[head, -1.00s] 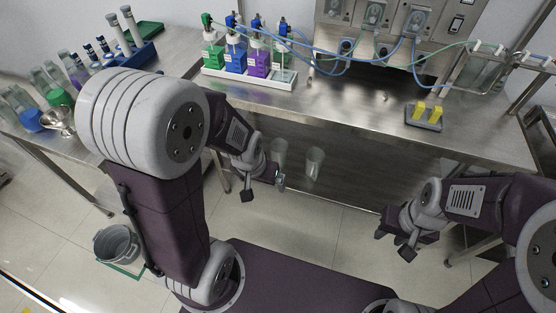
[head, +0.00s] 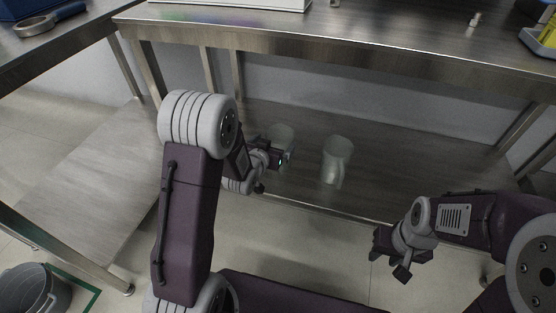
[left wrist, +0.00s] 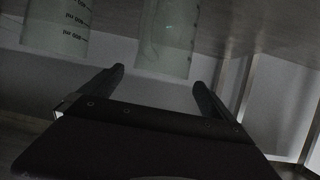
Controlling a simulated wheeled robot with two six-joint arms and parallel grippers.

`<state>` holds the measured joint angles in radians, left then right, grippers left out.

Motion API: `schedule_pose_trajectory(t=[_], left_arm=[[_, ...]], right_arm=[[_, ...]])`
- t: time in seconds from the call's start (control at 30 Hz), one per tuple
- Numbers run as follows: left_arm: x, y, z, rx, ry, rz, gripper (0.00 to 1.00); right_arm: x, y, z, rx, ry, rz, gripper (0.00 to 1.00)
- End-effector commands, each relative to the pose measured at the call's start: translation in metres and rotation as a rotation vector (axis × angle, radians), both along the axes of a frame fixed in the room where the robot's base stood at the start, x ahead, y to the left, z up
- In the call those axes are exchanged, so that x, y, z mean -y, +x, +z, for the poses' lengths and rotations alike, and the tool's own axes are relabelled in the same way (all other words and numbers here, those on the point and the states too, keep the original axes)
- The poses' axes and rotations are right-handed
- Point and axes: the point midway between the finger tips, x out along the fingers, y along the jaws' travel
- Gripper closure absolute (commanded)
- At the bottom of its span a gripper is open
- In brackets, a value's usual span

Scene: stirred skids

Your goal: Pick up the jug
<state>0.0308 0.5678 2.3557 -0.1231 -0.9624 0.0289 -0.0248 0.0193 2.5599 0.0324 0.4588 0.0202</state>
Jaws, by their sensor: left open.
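Two clear, upright vessels stand on the lower shelf in the head view. The right one (head: 337,160) seems to have a handle on its right side, like a jug. The left one (head: 281,132) is partly hidden behind my left gripper (head: 274,172). In the left wrist view, which is upside down, one graduated vessel (left wrist: 168,38) lies ahead between the open fingers (left wrist: 158,77) and another (left wrist: 57,25) is at the left. Both are cut off by the frame's top. My left gripper is empty. My right gripper (head: 391,256) is open and empty, in front of the shelf at the right.
The lower shelf (head: 420,165) lies beneath the steel bench top (head: 330,42), whose front edge overhangs it. A side table with its own lower shelf (head: 85,175) is at the left. A grey bucket (head: 35,292) stands on the floor. Bare shelf lies right of the vessels.

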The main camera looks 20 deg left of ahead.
Motion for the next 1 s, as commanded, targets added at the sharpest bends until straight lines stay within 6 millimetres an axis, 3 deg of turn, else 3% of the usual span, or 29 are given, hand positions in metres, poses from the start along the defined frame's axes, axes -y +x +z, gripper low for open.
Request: schedule_pose_trajectory(t=[0.2,0.4,0.47,0.63,0.8,1.0], left_arm=[[0.002,0.021,-0.003,-0.001,0.0,0.0,0.0],[0.002,0.036,-0.012,0.0,0.0,0.001,0.0],[0.002,0.037,-0.015,0.001,0.0,0.001,0.0],[0.001,0.063,-0.036,0.004,0.0,0.0,0.0],[0.003,0.082,-0.037,0.001,0.0,0.0,0.0],[0.003,0.083,-0.035,-0.001,0.0,0.0,0.0]], right_arm=[[0.0,0.0,0.016,0.001,0.0,0.0,0.64],[0.0,0.0,0.016,0.0,0.0,0.0,0.64],[0.0,0.0,0.013,0.0,0.0,0.0,0.64],[0.0,0.0,-0.02,0.0,0.0,0.0,0.64],[0.0,0.0,-0.026,0.0,0.0,0.0,0.64],[0.0,0.0,-0.023,0.0,0.0,0.0,0.64]])
